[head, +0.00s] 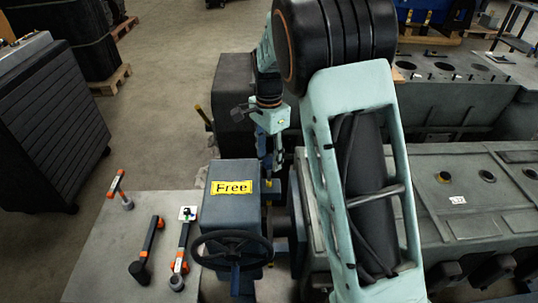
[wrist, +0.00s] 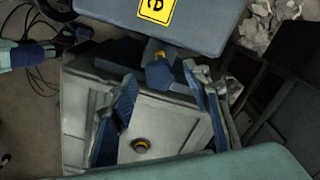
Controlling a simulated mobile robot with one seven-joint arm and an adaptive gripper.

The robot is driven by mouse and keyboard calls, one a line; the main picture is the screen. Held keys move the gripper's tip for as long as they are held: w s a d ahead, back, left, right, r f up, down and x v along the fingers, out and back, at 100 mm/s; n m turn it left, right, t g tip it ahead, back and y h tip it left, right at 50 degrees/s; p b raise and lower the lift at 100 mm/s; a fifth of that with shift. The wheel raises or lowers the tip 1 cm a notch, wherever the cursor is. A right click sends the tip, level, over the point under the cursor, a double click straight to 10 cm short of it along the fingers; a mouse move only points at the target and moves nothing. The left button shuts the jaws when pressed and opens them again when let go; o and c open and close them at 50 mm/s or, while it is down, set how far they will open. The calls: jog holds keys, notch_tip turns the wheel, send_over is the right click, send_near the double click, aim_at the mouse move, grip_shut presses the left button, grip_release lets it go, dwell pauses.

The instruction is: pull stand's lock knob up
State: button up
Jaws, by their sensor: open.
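The stand's head is a blue-grey box (head: 232,190) with a yellow "Free" label and a black handwheel (head: 230,250); the box (wrist: 205,22) also shows at the top of the wrist view. A small yellow part beside the box (head: 268,184), perhaps the lock knob, shows in the wrist view as a yellow-tipped piece on a dark blue mount (wrist: 159,54). I cannot tell its height setting. My gripper (head: 273,160) points down behind and right of the box. In the wrist view my gripper (wrist: 162,88) is open, its blue fingers apart with nothing gripped.
A grey engine part (wrist: 88,135) with a yellow-ringed cap (wrist: 141,146) lies below my fingers. A grey table (head: 105,250) with several orange-and-black tools is at left. A long engine block (head: 480,205) fills the right. Open floor lies at upper left.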

aim_at(269, 160)
notch_tip(269, 160, up, 12)
dwell(0.4)
